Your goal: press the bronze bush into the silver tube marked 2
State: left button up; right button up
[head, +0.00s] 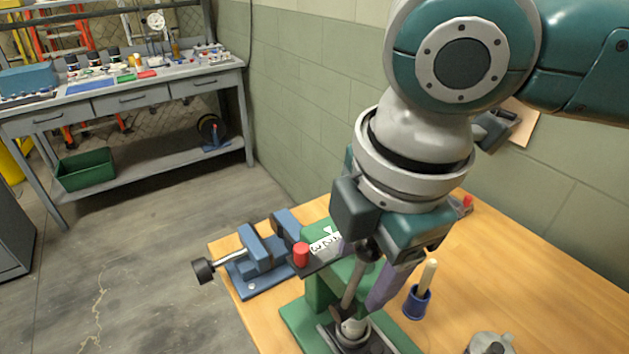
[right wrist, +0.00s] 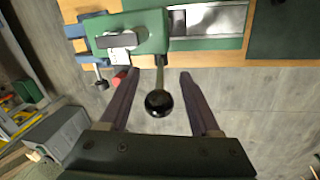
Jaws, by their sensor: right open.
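A green press (head: 318,290) stands on the wooden table, with a white label on its head. It also shows in the right wrist view (right wrist: 150,22). Its lever (head: 352,290) is a grey rod with a black ball knob (right wrist: 158,103). My right gripper (head: 358,280) is open, its two purple fingers on either side of the lever and apart from it in the right wrist view (right wrist: 159,76). A pale silver tube-like piece (head: 352,326) stands at the press's base, partly hidden; I cannot read a mark on it. I cannot make out the bronze bush. My left gripper is not in view.
A blue cup (head: 416,303) with a wooden-handled tool stands right of the press. A grey object (head: 488,344) is at the front.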

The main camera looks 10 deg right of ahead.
grip_shut()
dwell(0.5)
dwell(0.9)
